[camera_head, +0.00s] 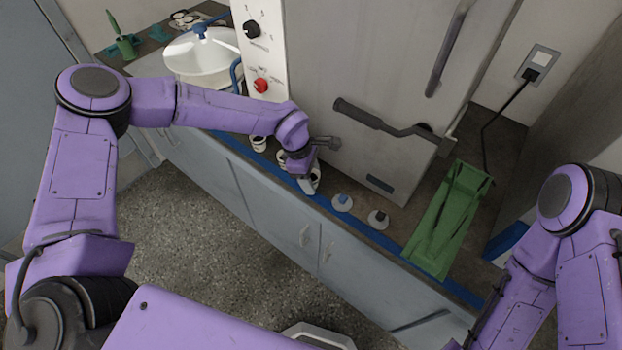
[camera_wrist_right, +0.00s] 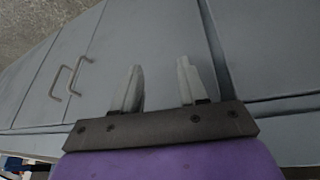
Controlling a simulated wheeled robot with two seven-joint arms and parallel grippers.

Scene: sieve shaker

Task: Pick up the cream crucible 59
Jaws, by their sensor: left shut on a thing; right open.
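My left gripper (camera_head: 308,176) is shut on a small pale cup-shaped crucible (camera_head: 314,183) at the counter's front edge, below the furnace door. The gripper covers much of it, and I cannot read a number or tell if it is lifted. Two more pale crucibles stand to its left, one (camera_head: 258,143) clear and one (camera_head: 281,157) close beside the gripper. In the right wrist view my right gripper (camera_wrist_right: 158,87) is open and empty, in front of grey cabinet doors.
Two small round knobbed pieces, one blue-topped (camera_head: 342,202) and one dark-topped (camera_head: 378,219), lie right of the gripper. A green tray (camera_head: 428,247) lies farther right. The furnace (camera_head: 350,70) with its dark handle stands behind. A white lidded vessel (camera_head: 200,62) stands left.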

